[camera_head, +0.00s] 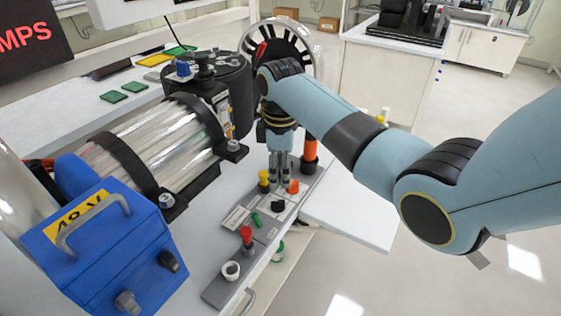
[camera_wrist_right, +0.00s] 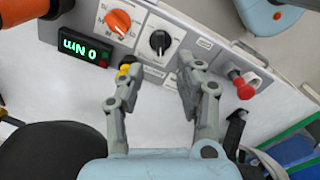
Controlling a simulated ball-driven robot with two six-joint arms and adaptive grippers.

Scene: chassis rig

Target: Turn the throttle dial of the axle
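A grey control panel (camera_head: 262,232) runs along the front edge of the white bench. It carries an orange dial (camera_head: 293,187) and a black dial (camera_head: 278,206); I cannot read which is labelled throttle. In the right wrist view the orange dial (camera_wrist_right: 118,22) and the black dial (camera_wrist_right: 160,41) sit side by side on pale scale plates. My right gripper (camera_head: 279,184) hangs down over the panel by the dials. In the right wrist view its fingers (camera_wrist_right: 158,79) are spread with nothing between them, apart from both dials. My left gripper is not in view.
A display (camera_wrist_right: 84,47) reads 0 Nm. A blue 48 V box (camera_head: 112,250) and a clear cylinder (camera_head: 155,145) stand left. An orange post (camera_head: 310,150) stands behind.

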